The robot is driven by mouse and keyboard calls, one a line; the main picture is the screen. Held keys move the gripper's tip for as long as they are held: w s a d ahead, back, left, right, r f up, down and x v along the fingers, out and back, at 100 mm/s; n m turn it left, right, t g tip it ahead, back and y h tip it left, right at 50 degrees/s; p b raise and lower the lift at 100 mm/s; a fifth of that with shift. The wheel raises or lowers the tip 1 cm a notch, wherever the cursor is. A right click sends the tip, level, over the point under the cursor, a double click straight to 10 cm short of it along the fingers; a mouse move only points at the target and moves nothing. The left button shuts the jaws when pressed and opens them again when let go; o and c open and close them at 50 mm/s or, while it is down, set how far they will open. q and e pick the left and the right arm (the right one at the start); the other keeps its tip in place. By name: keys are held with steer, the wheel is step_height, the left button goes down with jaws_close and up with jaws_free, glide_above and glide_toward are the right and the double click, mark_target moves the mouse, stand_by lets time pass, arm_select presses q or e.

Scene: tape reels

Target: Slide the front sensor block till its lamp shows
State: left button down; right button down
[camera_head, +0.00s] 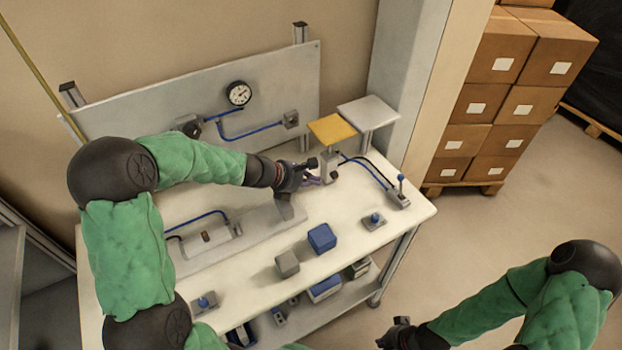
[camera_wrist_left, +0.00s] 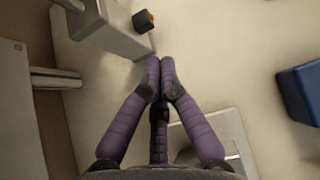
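I cannot tell for sure which part is the front sensor block. A small grey upright block (camera_head: 285,207) stands at the right end of a long grey base, just below my left gripper (camera_head: 316,180). A grey post (camera_head: 329,166) under a yellow plate stands just beyond the fingertips. No lit lamp can be made out. My right gripper (camera_head: 395,333) is off the table's front right, its fingers too small to read.
A blue cube (camera_head: 322,238) and a grey cube (camera_head: 287,264) sit on the front of the white table. Small switch boxes (camera_head: 373,221) stand near its edge. A grey plate stand (camera_head: 368,110) is at the back right. Stacked cartons (camera_head: 505,95) stand beyond the table.

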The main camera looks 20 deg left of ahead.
mark_target(335, 175)
arm_select(q)
steer(key=b+x, duration=0.2)
steer(key=x, duration=0.5)
steer(key=shift+w, duration=0.1)
step_height(335, 175, up, 4)
steer(key=p, duration=0.3)
steer(key=shift+r+p, duration=0.1)
steer(key=shift+p, duration=0.3)
